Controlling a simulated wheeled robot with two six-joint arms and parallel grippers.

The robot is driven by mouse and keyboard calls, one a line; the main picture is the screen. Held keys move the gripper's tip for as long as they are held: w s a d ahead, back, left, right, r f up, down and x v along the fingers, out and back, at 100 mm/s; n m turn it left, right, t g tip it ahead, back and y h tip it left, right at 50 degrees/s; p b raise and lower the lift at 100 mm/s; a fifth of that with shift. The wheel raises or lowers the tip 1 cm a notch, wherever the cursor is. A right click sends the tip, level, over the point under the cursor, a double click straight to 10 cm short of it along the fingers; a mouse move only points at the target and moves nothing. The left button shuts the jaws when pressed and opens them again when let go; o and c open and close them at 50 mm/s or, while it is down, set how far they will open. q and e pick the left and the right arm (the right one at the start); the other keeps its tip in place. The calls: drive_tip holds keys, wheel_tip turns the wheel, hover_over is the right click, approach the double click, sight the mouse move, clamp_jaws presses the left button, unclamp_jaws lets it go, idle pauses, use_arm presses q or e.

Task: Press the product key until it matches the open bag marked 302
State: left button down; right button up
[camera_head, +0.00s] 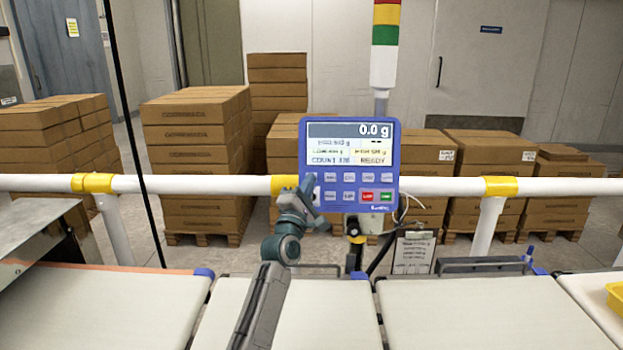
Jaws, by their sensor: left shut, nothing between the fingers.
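The blue checkweigher panel (399,160) stands on a post behind the belt. Its display (352,143) reads 0.0 g at the top, with small lines of text and READY below; the smaller lines are too blurred to read surely. Under it are two rows of keys (348,178), with a red and a green key at lower right. The key labels are too small to tell which is the product key. My left gripper (310,187) is shut and empty at the panel's left edge, beside the keys; contact cannot be told. My right gripper and a bag marked 302 are not in view.
White belt sections (455,312) run across the front. A white rail (200,184) with yellow joints passes behind. A light tower (384,60) rises behind the panel. A yellow container (615,297) is cut off at right. Stacked cartons (195,150) stand beyond the rail.

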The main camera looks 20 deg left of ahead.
use_arm(q)
drive_tip(key=shift+w, duration=0.1)
drive_tip(key=shift+w+a+f+b, duration=0.1)
drive_tip(key=shift+w+a+b, duration=0.05)
drive_tip(key=shift+w+b, duration=0.2)
drive_tip(key=shift+w+a+b, duration=0.1)
drive_tip(key=shift+w+b, duration=0.2)
drive_tip(key=shift+b, duration=0.15)
idle(0.6)
drive_tip(key=shift+s+d+p, duration=0.2)
drive_tip(key=shift+s+p, duration=0.35)
drive_tip(key=shift+p, duration=0.35)
drive_tip(key=shift+s, duration=0.25)
